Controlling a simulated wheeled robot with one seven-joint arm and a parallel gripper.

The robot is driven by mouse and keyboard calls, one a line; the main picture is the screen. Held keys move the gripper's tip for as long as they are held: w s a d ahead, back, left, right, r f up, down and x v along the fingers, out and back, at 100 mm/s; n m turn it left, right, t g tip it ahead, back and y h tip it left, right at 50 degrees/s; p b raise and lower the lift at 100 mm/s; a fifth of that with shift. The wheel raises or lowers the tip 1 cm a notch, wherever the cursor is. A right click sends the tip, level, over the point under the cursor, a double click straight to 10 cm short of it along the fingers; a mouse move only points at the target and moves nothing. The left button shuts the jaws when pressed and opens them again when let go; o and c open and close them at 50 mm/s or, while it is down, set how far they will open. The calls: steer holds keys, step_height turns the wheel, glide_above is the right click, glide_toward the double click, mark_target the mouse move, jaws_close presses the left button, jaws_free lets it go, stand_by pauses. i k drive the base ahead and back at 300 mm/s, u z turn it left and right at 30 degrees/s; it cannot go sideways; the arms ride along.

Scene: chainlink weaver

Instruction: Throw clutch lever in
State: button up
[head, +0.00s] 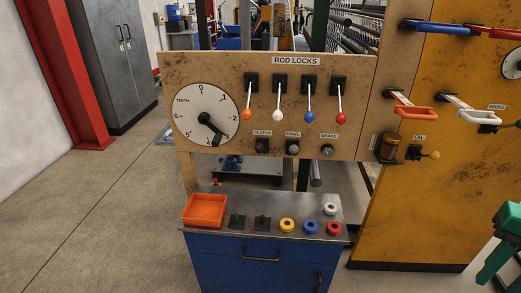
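The brown panel (215,72) in the head view carries small labels, too small to read surely. The left one may read "CLUTCH"; a dark square fitting (262,146) is under it. On the right are an orange-handled lever (415,112) and a white-handled lever (474,117), the latter near a label like "HOOKS". Which one is the clutch lever I cannot tell for sure.
A dial (205,105) is on the panel's left. A blue cabinet (222,262) below bears an orange tray (204,210) and several coloured rings. Floor on the left is clear, before a red column (75,75).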

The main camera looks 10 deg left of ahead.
mark_target(259, 148)
steer(key=k, duration=0.5)
steer(key=u, duration=2.1)
steer(key=i, duration=1.25)
steer(key=z, duration=2.1)
